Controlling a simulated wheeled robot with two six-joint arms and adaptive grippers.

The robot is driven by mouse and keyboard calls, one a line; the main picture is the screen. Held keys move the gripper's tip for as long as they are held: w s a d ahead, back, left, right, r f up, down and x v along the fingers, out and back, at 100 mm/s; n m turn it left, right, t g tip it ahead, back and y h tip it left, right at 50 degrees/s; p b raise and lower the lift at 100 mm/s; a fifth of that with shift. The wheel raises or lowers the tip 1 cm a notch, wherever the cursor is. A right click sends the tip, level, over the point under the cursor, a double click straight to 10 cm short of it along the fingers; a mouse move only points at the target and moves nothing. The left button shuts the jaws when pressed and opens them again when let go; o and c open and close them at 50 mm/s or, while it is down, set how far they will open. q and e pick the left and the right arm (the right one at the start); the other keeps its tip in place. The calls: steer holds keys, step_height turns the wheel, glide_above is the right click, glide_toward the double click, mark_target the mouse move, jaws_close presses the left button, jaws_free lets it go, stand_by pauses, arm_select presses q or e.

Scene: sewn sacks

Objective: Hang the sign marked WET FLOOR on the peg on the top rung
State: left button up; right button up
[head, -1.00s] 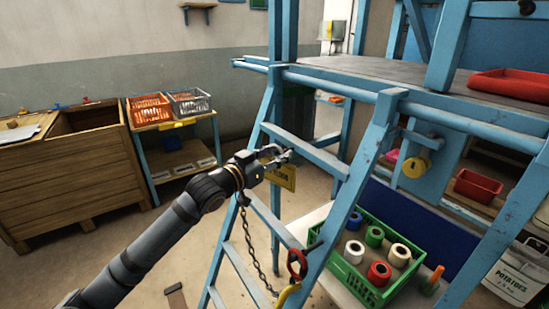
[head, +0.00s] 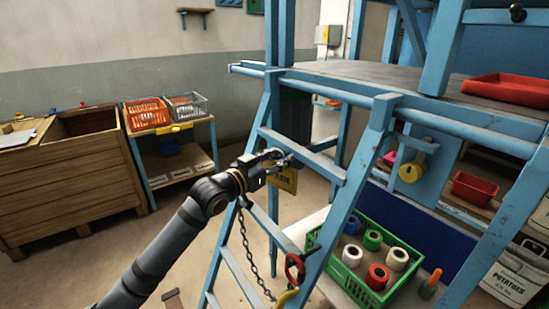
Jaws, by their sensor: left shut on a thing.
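The yellow sign (head: 284,179) shows in the head view just below and beyond my left gripper (head: 281,160); only part of its lettering is readable, ending in what looks like "FLOOR". My left gripper is shut on the sign and holds it near the upper rungs of the blue ladder (head: 343,225). The top rung (head: 308,157) runs just behind and to the right of the gripper. The peg cannot be made out and may be hidden by the gripper. My right gripper is not in view.
A chain (head: 247,245) and a red-and-yellow hook (head: 293,270) hang on the ladder's lower part. A green crate (head: 343,276) with several rolls stands behind the ladder at right. A wooden bin (head: 70,180) and baskets (head: 188,105) stand at left.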

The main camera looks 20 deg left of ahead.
arm_select(q)
steer(key=shift+w+d+f, duration=0.2)
steer(key=shift+w+f, duration=0.05)
steer(key=shift+f, duration=0.15)
stand_by(0.6)
stand_by(0.4)
steer(key=o, duration=1.1)
steer(key=shift+o, duration=0.2)
